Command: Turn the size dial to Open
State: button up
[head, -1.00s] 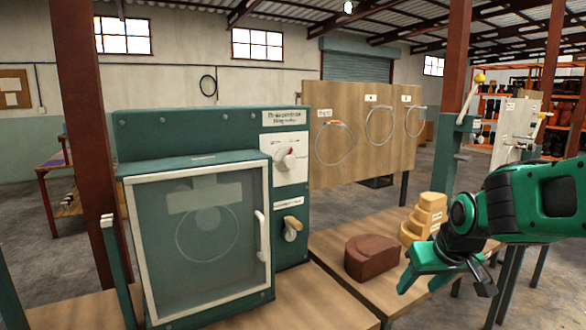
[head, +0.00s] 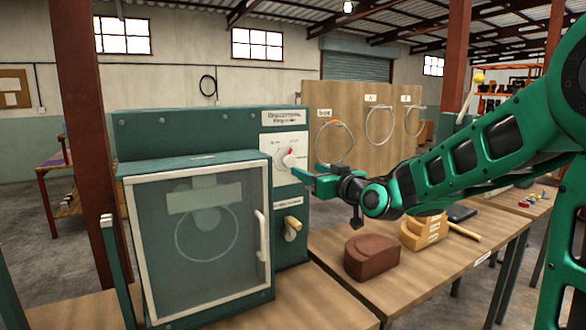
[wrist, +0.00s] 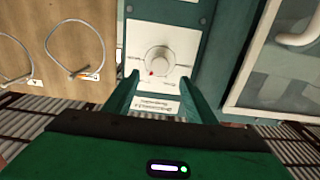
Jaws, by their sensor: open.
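The upper dial (head: 288,160) is a white round knob with a red mark, set on a white panel at the right of the green machine (head: 215,125). The small words around it are too small to read. In the wrist view the knob (wrist: 159,60) appears upside down, its red mark at the knob's lower left edge. My gripper (head: 306,172) is open in front of the panel, level with or slightly below the knob. In the wrist view its two fingers (wrist: 159,77) spread to either side just below the knob. I cannot tell whether they touch it.
A lower knob with a wooden handle (head: 292,226) sits under the dial. A glazed door with a white handle (head: 261,235) is left of it. A brown block (head: 371,258) and stepped wooden blocks (head: 424,232) stand on the bench. A board with hanging rings (head: 362,165) stands behind.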

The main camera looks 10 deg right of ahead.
aim_at(291, 163)
jog(key=x, duration=0.9)
jog(key=shift+f, duration=0.1)
jog(key=c, duration=1)
